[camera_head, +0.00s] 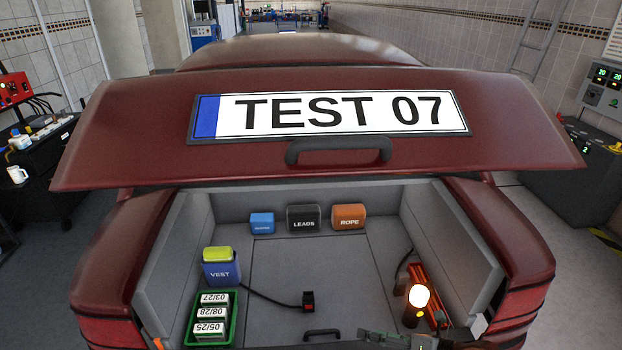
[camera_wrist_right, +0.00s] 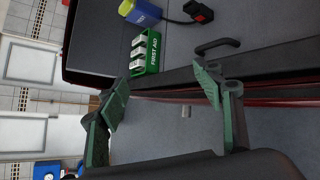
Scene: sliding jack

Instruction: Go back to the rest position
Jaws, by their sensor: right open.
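My right gripper (camera_wrist_right: 162,95) shows in its wrist view with its two green-padded fingers spread wide and nothing between them. It is outside the boot, by the rear sill. In the head view, only part of the right gripper (camera_head: 395,341) shows at the bottom edge, in front of the boot opening. My left gripper is not visible in either view.
The raised red lid (camera_head: 500,125) hangs over the open boot. Inside are a green first-aid tray (camera_head: 233,318), a blue vest pack (camera_head: 221,272), a black connector (camera_head: 308,301), a lit lamp (camera_head: 418,297) and a red jack (camera_head: 432,290). The boot's middle floor is mostly clear.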

